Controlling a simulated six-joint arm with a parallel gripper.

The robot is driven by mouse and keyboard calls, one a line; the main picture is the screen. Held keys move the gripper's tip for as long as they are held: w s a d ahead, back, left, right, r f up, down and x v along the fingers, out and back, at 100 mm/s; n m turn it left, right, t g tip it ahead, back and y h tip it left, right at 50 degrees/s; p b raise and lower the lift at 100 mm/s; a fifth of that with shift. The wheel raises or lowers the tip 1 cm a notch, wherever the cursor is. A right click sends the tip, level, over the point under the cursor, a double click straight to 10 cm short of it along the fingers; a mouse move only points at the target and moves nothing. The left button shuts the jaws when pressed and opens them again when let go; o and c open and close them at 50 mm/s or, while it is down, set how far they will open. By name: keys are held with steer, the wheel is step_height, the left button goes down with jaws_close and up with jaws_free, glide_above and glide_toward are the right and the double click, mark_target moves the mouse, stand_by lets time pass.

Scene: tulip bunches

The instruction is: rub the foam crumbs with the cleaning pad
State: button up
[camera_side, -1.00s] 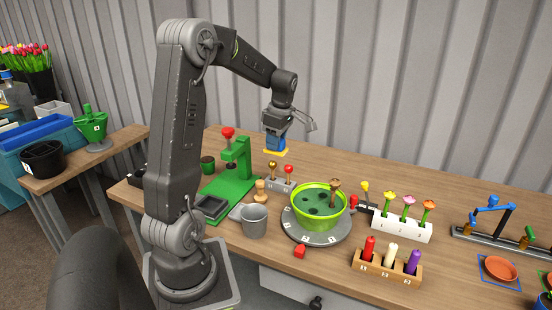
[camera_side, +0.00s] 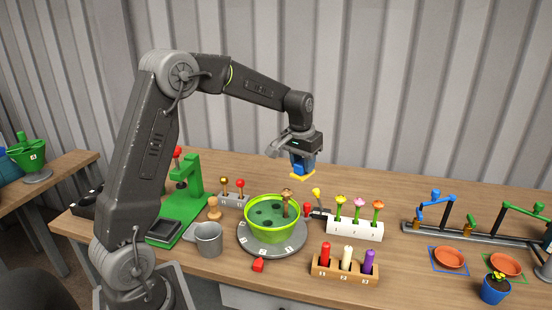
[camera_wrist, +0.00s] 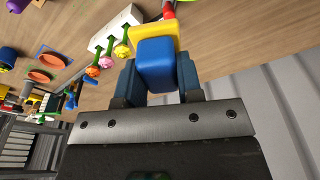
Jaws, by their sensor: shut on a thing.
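My gripper (camera_side: 302,164) is shut on the cleaning pad, which has a blue grip and a yellow base (camera_side: 302,176). In the side view the pad hangs in the air above the table, behind and to the right of the green bowl, yellow side down. In the wrist view the pad's blue grip (camera_wrist: 157,65) sits between my two blue fingers, with part of the yellow base beyond it. I cannot make out any foam crumbs in either view.
A lime-green bowl (camera_side: 250,221) with a flower stem in it stands on a grey turntable (camera_side: 272,249). A white flower holder (camera_side: 355,231) is to its right, a candle rack (camera_side: 345,269) in front. A green press (camera_side: 187,205) stands left.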

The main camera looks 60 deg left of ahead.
mark_target(377, 257)
steer(key=w+d+m+h, duration=0.2)
steer(key=w+d+m, duration=0.4)
steer(key=d+m, duration=0.7)
steer(key=shift+a+f, duration=0.2)
steer(key=shift+f, duration=9.75)
steer(key=shift+w+d+f, duration=0.3)
steer(key=shift+w+f, duration=0.05)
steer(key=shift+f, duration=0.3)
steer(key=shift+w+d, duration=3.2)
steer(key=shift+s+a, duration=3.4)
steer(key=shift+s+a+r, duration=0.15)
step_height(377, 257, up, 8)
